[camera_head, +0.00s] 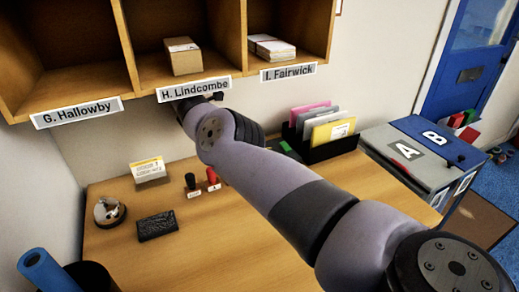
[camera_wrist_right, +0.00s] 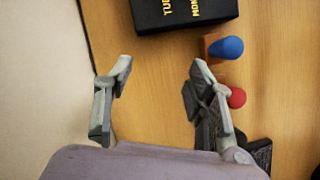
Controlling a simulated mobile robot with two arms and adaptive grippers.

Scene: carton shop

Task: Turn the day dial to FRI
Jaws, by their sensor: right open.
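A black block (camera_wrist_right: 185,10) with yellow lettering, partly cut off, lies at the top of the right wrist view. The letters look like the start of TUE and MON, so it may be the day dial. I cannot make out FRI or a pointer. In the head view I cannot pick the dial out; my right arm covers part of the desk. My right gripper (camera_wrist_right: 160,68) is open and empty, its fingers pointing toward the block and apart from it. In the head view its fingers are mostly hidden behind my arm, near the H. Lindcombe label. My left gripper is not in view.
A blue knob (camera_wrist_right: 226,47) and a red knob (camera_wrist_right: 237,97) stand right of the fingers. Pigeonholes (camera_head: 125,75) hang above the desk (camera_head: 130,262). A card (camera_head: 148,169), dark pad (camera_head: 157,224), file holder (camera_head: 338,145) and lidded boxes (camera_head: 400,147) are around. The front desk is clear.

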